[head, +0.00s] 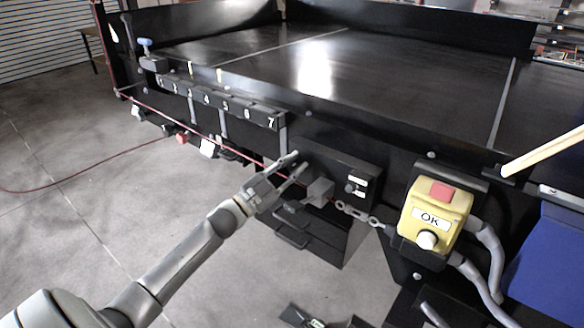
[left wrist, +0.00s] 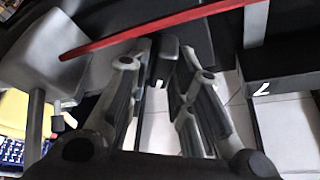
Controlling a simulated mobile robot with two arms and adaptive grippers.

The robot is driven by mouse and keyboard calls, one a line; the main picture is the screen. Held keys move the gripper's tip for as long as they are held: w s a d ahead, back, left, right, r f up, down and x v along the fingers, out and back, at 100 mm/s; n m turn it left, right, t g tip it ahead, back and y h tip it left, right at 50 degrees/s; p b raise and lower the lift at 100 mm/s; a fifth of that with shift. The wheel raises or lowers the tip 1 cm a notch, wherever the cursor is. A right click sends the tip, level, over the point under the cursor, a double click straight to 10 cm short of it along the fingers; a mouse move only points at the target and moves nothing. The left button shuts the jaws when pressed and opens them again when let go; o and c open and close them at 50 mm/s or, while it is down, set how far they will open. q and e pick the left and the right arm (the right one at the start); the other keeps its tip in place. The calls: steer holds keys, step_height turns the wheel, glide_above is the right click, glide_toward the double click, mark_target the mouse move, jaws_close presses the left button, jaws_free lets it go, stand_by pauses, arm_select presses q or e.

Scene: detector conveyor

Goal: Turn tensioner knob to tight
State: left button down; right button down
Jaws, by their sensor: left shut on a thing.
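My left gripper (head: 292,166) reaches in from the left to the black side of the conveyor, below the marker numbered 7. In the left wrist view its two fingers (left wrist: 165,75) stand close on either side of a dark, knob-like piece (left wrist: 164,62) and are shut on it. This piece looks like the tensioner knob, but its pointer and any marking are hidden. In the head view, the gripper covers that spot. A red cord (head: 210,138) runs along the conveyor side and crosses close to the fingers; it also shows in the left wrist view (left wrist: 150,25). My right gripper is not in view.
A grey block (head: 320,190) sits just right of the gripper. Beyond it are a black control panel (head: 345,170) with small labels and a yellow box (head: 435,207) with a red button and an OK label. The floor (head: 80,190) at left is largely open.

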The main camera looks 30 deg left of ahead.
arm_select(q)
steer(key=m+g+h, duration=0.1)
steer(key=m, duration=0.2)
steer(key=shift+m, duration=0.4)
steer(key=m+g, duration=0.1)
steer(key=m, duration=0.2)
steer(key=shift+d+h, duration=0.1)
steer(key=shift+h, duration=0.3)
steer(key=m, duration=0.1)
steer(key=m+g+p, duration=0.1)
steer(key=m, duration=0.1)
steer(key=m+g+p, duration=0.1)
steer(key=m, duration=0.1)
steer(key=shift+f, duration=0.25)
steer(key=shift+m+g, duration=0.3)
steer(key=shift+m, duration=0.1)
steer(key=c, duration=1.4)
jaws_free()
steer(key=shift+c, duration=0.2)
steer(key=v, duration=1.2)
steer(key=shift+d, duration=0.1)
